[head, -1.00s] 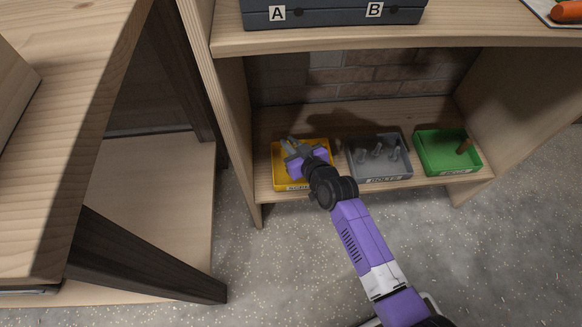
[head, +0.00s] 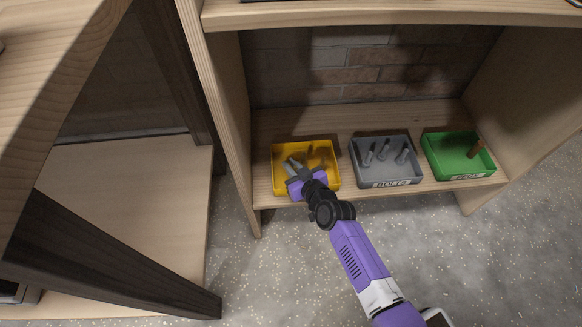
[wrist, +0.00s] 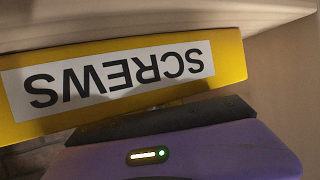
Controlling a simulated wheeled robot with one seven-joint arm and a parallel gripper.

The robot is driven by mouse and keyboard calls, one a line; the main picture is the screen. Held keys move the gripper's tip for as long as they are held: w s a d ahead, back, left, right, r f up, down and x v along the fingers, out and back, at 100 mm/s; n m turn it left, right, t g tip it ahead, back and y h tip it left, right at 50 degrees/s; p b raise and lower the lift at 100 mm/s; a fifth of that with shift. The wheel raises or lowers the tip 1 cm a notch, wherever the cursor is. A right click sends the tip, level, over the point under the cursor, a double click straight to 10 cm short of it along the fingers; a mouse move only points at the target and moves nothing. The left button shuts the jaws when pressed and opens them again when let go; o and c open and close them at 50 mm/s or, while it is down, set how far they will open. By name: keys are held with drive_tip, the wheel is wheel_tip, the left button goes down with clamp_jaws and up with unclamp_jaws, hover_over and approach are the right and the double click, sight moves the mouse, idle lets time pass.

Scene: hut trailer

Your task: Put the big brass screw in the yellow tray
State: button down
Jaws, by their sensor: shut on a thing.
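The yellow tray (head: 333,178) stands at the left of the low shelf. Its SCREWS label fills much of the wrist view, upside down (wrist: 118,75). My gripper (head: 291,165) reaches over the tray's front left part, fingers pointing into it. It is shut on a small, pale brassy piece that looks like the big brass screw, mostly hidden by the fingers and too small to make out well. A brownish-yellow shape is visible inside the tray to the right; I cannot tell whether it is a screw or shadow. The wrist view does not show the fingertips.
A grey tray (head: 390,184) labelled BOLTS, holding several upright bolts, stands right of the yellow one. A green tray (head: 460,176) with a brown peg is farther right. The shelf's left side panel (head: 228,120) is close to my gripper, and a board hangs above.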

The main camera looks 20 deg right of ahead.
drive_tip(key=shift+f, duration=0.1)
drive_tip(key=c, duration=1.5)
unclamp_jaws()
drive_tip(key=shift+o, duration=0.2)
drive_tip(key=shift+r, duration=0.2)
drive_tip(key=p+v, duration=0.5)
drive_tip(key=v, duration=0.5)
drive_tip(key=shift+s+r, duration=0.15)
drive_tip(key=shift+s, duration=0.05)
drive_tip(key=shift+v, duration=0.75)
